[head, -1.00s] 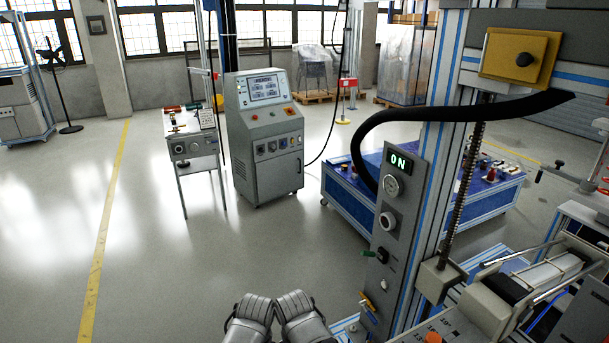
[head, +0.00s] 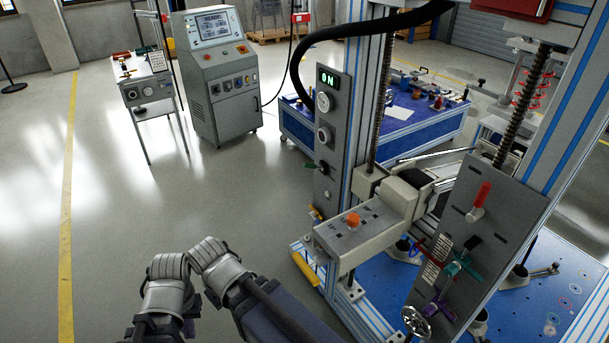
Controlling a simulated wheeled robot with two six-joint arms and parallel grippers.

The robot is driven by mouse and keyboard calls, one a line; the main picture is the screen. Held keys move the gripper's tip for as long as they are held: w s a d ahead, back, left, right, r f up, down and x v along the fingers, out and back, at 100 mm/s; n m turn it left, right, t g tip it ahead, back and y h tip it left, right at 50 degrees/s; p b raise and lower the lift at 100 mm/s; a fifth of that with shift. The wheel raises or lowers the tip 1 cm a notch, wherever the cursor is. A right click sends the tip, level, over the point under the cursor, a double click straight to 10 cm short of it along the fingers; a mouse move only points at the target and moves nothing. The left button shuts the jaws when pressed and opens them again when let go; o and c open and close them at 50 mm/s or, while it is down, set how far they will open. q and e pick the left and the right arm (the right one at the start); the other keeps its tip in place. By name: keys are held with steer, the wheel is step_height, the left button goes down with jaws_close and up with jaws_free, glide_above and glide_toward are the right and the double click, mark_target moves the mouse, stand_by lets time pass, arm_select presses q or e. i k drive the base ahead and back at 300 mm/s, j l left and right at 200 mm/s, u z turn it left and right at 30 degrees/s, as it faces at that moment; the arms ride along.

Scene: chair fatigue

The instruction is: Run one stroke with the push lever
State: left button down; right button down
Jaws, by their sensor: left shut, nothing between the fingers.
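A lever with a red grip (head: 478,200) stands out from a slotted grey panel (head: 452,240) on the test rig at right. A smaller green-handled lever (head: 318,168) sits on the upright control panel (head: 332,125) under a lit ON display. No readable label shows which one is the push lever. My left gripper (head: 170,266) is shut and empty at the lower left, in front of the rig and touching neither lever. My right gripper (head: 212,252) appears close beside it; its jaws are too unclear to judge.
A grey box with an orange knob (head: 352,219) juts from the rig, right of my grippers. The rig's blue base (head: 540,290) and aluminium posts fill the right side. A console (head: 215,90) and a small table (head: 150,90) stand behind. The floor at left is clear.

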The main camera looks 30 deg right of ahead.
mark_target(306, 165)
steer(key=k+l+z, duration=0.1)
steer(key=z, duration=0.3)
steer(key=k+l+z, duration=0.2)
steer(key=z, duration=0.25)
